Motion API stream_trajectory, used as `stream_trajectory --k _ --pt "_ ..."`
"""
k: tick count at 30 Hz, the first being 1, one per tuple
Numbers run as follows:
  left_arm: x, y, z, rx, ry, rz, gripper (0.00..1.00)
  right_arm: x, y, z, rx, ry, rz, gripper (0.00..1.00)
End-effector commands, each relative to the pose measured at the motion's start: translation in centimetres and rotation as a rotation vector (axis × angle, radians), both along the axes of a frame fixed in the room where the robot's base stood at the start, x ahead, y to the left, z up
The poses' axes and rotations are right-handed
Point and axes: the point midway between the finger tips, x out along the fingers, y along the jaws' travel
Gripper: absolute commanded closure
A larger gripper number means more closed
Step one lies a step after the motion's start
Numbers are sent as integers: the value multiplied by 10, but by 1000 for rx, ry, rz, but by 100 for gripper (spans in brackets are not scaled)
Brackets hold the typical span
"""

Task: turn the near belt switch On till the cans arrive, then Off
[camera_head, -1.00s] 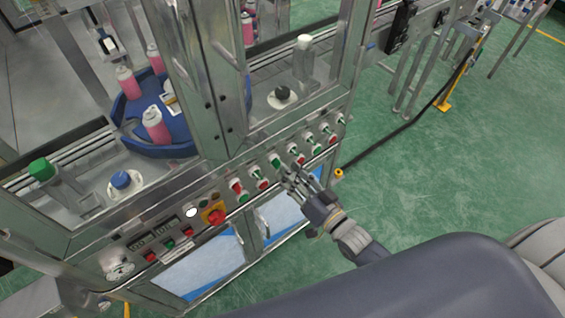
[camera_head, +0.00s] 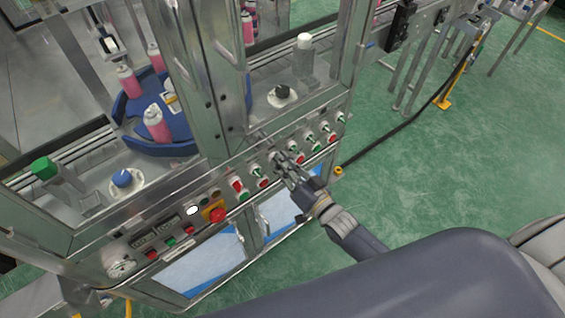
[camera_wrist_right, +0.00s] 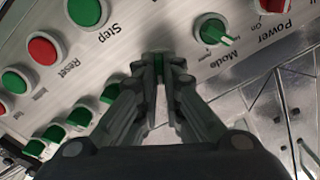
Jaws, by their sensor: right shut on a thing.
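My right gripper (camera_head: 279,160) is at the front control panel (camera_head: 208,198), its fingertips against a spot in the row of switches and buttons. In the right wrist view the right gripper (camera_wrist_right: 161,62) is shut on a small green switch knob (camera_wrist_right: 159,64), mostly hidden between the fingertips. It sits between the "Step" button and the "Mode" switch; its own label is hidden. Pink cans (camera_head: 156,126) stand on and near the blue rotary table (camera_head: 168,150) behind the frame. My left gripper is not in view.
Other green switches (camera_head: 310,139) and red buttons lie close on both sides of my fingers. A red emergency button (camera_head: 217,215) is to the left. A steel post (camera_head: 208,90) rises behind the panel. The green floor (camera_head: 430,180) to the right is mostly clear.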

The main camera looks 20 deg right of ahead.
Motion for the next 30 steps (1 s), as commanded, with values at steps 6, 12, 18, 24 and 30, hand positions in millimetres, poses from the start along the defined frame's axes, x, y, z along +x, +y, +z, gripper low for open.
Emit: stream_trajectory --k 6,12,18,24,30 --pt "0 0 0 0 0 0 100 0 0 0 -16 -6 0 100" --pt "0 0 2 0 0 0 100 0 0 1 -88 -32 -1 100" --pt "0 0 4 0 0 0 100 -1 2 1 -229 -84 0 100" --pt "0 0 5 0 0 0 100 -1 3 2 -406 -148 -1 100" --pt "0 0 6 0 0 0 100 -2 5 1 -583 -212 -1 100"
